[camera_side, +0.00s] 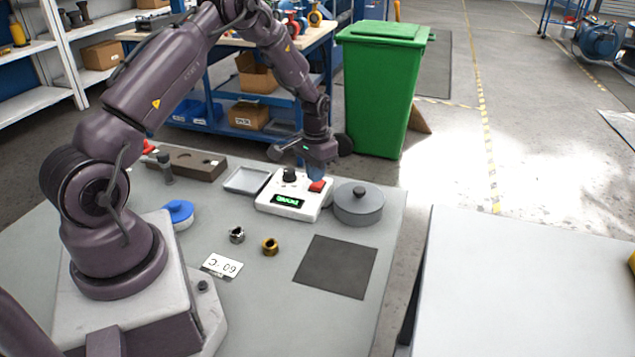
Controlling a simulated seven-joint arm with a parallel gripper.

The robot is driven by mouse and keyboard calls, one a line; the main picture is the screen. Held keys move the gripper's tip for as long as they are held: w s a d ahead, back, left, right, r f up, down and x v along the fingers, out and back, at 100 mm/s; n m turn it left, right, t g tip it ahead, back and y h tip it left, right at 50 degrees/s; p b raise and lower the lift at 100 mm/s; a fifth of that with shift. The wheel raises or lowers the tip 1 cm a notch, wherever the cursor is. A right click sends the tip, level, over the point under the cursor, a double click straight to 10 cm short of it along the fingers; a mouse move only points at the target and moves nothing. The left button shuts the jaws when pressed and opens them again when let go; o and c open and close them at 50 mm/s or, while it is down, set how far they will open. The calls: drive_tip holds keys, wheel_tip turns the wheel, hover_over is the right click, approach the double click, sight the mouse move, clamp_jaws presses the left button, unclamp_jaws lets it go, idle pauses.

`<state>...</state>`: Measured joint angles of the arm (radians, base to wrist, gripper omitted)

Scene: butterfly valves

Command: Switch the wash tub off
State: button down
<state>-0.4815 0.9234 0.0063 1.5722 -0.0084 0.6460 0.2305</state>
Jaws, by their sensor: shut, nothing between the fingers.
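The wash tub's white control box (285,207) stands near the back right of the grey table. It has a black knob (290,176) on top, a lit green display (288,201) on the front and a red switch (317,187) at its right end. The display text is too small to read surely. A round grey lidded tub (358,206) stands just right of the box. My gripper (317,177) points down, shut and empty, right above the red switch. I cannot tell whether the fingertips touch the switch or which way it is set.
A shallow tray (247,180) lies left of the box. A green bin (378,90) stands behind.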

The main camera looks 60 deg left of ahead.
sight(316, 185)
drive_tip(key=shift+f, duration=0.95)
idle(0.3)
drive_tip(key=shift+r, duration=3.55)
drive_tip(key=shift+s+d+f+n+g, duration=0.15)
drive_tip(key=shift+s+d+f+g, duration=0.1)
drive_tip(key=shift+s, duration=0.25)
drive_tip(key=shift+s+d+f+n+g, duration=0.15)
drive_tip(key=shift+s+d+f, duration=0.1)
drive_tip(key=shift+s, duration=0.2)
drive_tip(key=s+d+r+m+t, duration=0.1)
drive_tip(key=s+d+r+t, duration=0.2)
drive_tip(key=s+d+r, duration=0.6)
drive_tip(key=s+d+r+m+t, duration=0.2)
drive_tip(key=s+d+r, duration=0.8)
drive_tip(key=r, duration=0.6)
drive_tip(key=shift+d+r+m+t, duration=0.2)
drive_tip(key=shift+d+m+t, duration=0.1)
drive_tip(key=shift+d+t, duration=0.4)
